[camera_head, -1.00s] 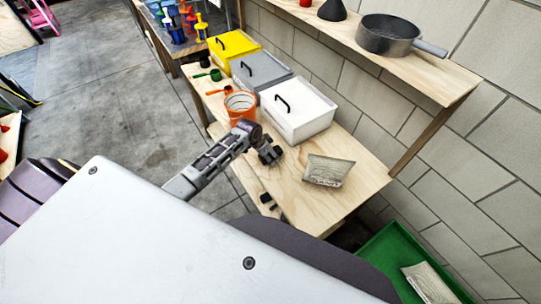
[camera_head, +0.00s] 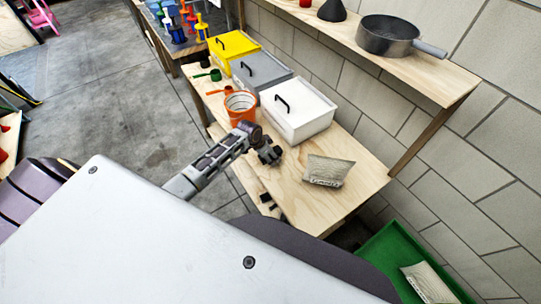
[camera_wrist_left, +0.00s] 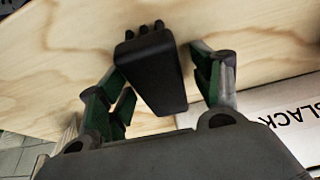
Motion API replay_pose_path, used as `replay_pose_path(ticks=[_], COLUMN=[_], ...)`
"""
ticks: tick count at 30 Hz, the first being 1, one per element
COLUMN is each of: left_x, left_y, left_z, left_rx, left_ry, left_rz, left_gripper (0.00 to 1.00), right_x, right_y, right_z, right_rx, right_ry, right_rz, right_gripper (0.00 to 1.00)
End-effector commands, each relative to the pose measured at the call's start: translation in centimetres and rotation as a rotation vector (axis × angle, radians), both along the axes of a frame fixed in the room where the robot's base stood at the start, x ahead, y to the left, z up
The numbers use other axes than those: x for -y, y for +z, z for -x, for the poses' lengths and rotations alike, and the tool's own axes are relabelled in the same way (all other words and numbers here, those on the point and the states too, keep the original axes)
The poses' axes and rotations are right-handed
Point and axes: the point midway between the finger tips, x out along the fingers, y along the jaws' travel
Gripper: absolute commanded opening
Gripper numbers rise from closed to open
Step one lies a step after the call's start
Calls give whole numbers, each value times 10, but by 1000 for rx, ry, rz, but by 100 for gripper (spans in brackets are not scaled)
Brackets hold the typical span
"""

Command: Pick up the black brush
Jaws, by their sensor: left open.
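My left gripper (camera_head: 270,153) is over the wooden table (camera_head: 300,203), in front of the white box. In the left wrist view my left gripper (camera_wrist_left: 165,95) is open, with one finger on each side of a black, block-like object (camera_wrist_left: 155,75) that has small dark knobs at its far end. It looks like the black brush, but no bristles show clearly. I see gaps between it and the fingers; nothing is gripped. In the head view I cannot make out this object apart from the dark gripper. My right gripper is not in view.
White (camera_head: 297,117), grey (camera_head: 262,75) and yellow (camera_head: 233,48) lidded boxes line the wall side. An orange bucket (camera_head: 240,103) stands behind my gripper. A pale bag (camera_head: 328,170) lies to its right. A surface lettered "BLACK" (camera_wrist_left: 270,120) shows in the wrist view.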

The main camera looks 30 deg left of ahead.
Motion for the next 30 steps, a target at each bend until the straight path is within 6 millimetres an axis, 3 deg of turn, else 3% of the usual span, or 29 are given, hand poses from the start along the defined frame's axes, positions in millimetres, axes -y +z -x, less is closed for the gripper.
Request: replay_pose_path(ticks=[2,13,26,30], left_x=[0,0,0,0], left_y=[0,0,2,11], left_z=[0,0,0,0], left_rx=[0,-1,0,1], left_ry=[0,0,0,-1], left_rz=[0,-1,0,-1], left_gripper=[63,15,14,14], right_x=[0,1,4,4], right_y=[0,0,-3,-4], right_z=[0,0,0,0], right_rx=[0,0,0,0], right_ry=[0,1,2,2], right_rz=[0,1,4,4], right_gripper=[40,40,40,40])
